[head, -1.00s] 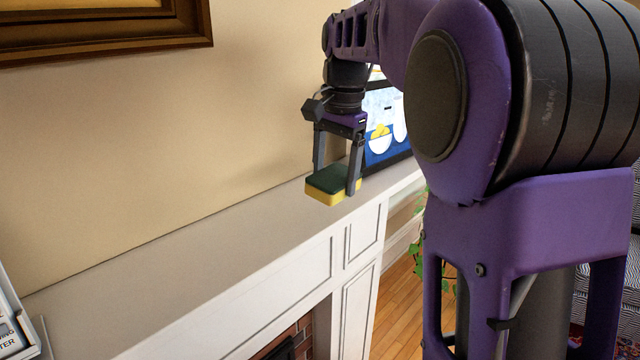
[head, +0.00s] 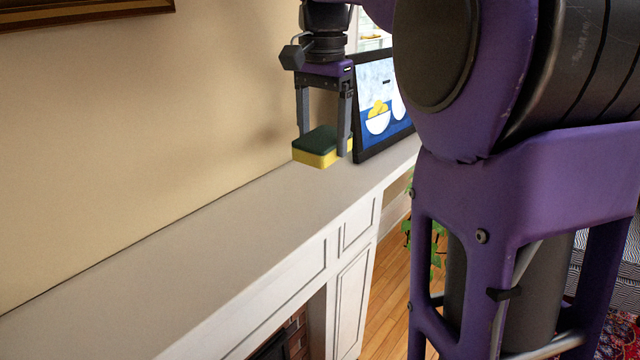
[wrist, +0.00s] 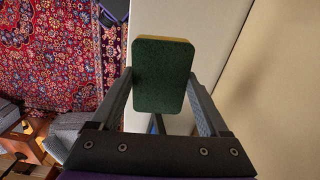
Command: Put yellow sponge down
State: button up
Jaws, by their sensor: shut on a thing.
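The yellow sponge (head: 318,158) has a dark green top and is held level between the two fingers of my gripper (head: 324,142). My gripper points down and is shut on the sponge's sides. The sponge appears to be above the far part of the white mantel (head: 230,222); the head view does not clearly show whether it touches. In the wrist view the sponge's green face (wrist: 161,76) fills the space between the fingers, with a thin yellow edge showing. The mantel (wrist: 208,22) lies behind it.
A framed picture (head: 384,105) with a bowl of lemons stands on the mantel just right of my gripper. The wall (head: 120,120) runs close behind. The nearer mantel top is bare. A patterned red rug (wrist: 50,50) lies on the floor below.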

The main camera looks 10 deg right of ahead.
aim_at(322, 194)
notch_tip(322, 194, down, 8)
jog(key=shift+r, duration=0.1)
dwell(0.4)
jog(key=o, duration=1.5)
jog(key=shift+c, duration=0.2)
jog(key=shift+f+b, duration=0.3)
jog(key=shift+b, duration=0.15)
jog(key=r, duration=0.8)
jog(key=r+p, duration=0.1)
jog(key=r, duration=0.8)
jog(key=shift+w+a+r, duration=0.1)
jog(key=shift+a+r, duration=0.1)
jog(key=shift+r, duration=0.05)
